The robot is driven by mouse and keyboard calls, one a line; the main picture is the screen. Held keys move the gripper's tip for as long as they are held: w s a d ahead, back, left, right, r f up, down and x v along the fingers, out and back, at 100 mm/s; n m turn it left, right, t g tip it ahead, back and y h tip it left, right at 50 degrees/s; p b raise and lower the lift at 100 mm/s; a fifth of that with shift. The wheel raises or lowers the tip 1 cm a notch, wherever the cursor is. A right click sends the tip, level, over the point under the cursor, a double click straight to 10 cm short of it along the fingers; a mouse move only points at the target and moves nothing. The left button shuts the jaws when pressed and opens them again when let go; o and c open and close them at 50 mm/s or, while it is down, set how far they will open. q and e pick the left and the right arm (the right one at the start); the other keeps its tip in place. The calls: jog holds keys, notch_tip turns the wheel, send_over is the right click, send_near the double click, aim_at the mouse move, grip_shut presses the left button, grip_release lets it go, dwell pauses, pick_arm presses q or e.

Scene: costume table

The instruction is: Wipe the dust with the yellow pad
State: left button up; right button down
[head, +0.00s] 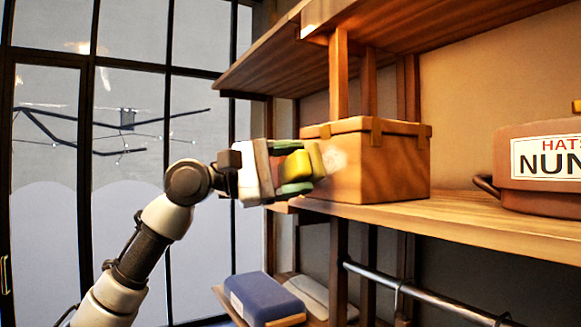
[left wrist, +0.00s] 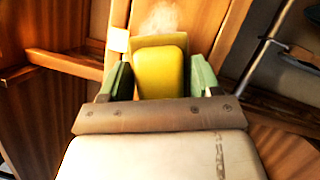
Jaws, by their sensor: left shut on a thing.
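My left gripper (head: 296,168) is shut on the yellow pad (head: 303,164), with green fingers on both sides of it. The pad also shows between the fingers in the left wrist view (left wrist: 160,70). The pad's far face is at the left front side of a wooden box (head: 385,168) on the shelf. A pale, whitish patch of dust (head: 336,158) shows on the box just beyond the pad; it also shows in the left wrist view (left wrist: 160,20). I cannot tell whether the pad touches the box. My right gripper is not in view.
The wooden shelf (head: 480,222) carries the box and, at the right, a brown case (head: 535,195) with a label. Another shelf board (head: 390,45) is above. A metal rail (head: 420,292) runs below. A blue case (head: 265,298) lies low down. Open room lies left, before the window.

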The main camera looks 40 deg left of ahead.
pick_arm(q)
jog(key=shift+w+d+p, duration=0.2)
jog(key=shift+w+p, duration=0.1)
jog(key=shift+w, duration=0.15)
dwell(0.5)
jog(key=shift+w+d, duration=0.1)
jog(key=shift+w, duration=0.4)
